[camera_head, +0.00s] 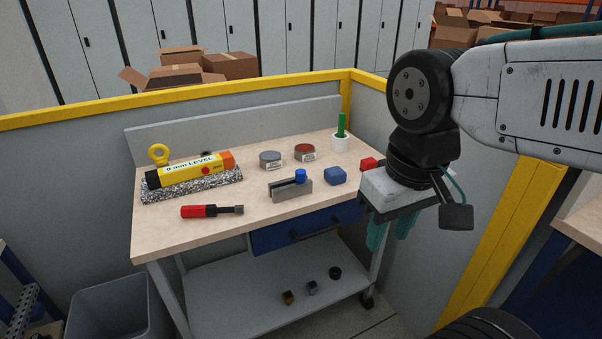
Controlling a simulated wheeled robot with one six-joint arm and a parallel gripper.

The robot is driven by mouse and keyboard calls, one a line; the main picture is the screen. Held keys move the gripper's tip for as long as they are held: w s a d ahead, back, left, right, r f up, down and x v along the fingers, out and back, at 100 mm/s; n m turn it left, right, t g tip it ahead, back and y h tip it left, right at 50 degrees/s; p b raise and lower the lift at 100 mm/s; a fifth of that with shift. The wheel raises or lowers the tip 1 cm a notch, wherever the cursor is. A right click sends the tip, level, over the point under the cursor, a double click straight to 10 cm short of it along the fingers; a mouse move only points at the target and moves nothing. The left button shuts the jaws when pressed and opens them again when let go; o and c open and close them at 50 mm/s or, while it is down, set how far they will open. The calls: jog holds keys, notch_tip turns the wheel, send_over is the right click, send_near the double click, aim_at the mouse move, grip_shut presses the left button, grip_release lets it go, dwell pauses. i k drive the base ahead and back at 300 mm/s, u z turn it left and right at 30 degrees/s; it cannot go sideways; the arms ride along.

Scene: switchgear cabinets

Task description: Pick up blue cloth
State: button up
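A small, blue, rounded block-like bundle (336,176), which looks like the blue cloth, lies on the workbench top (240,219) near its front right part. My gripper (390,238) hangs to the right of the bench in the picture, with its teal fingers pointing down. The fingers stand apart and nothing shows between them. The gripper is apart from the blue bundle, to its right and lower in the picture.
A grey holder with a blue knob (292,190) stands left of the bundle. Two round tins, a red-handled tool (211,211) and a yellow level (187,173) lie further left. Yellow-topped walls enclose the bench.

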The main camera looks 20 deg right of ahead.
aim_at(335, 175)
jog(key=z, duration=0.3)
jog(key=i, duration=0.9)
jog(key=z, duration=0.8)
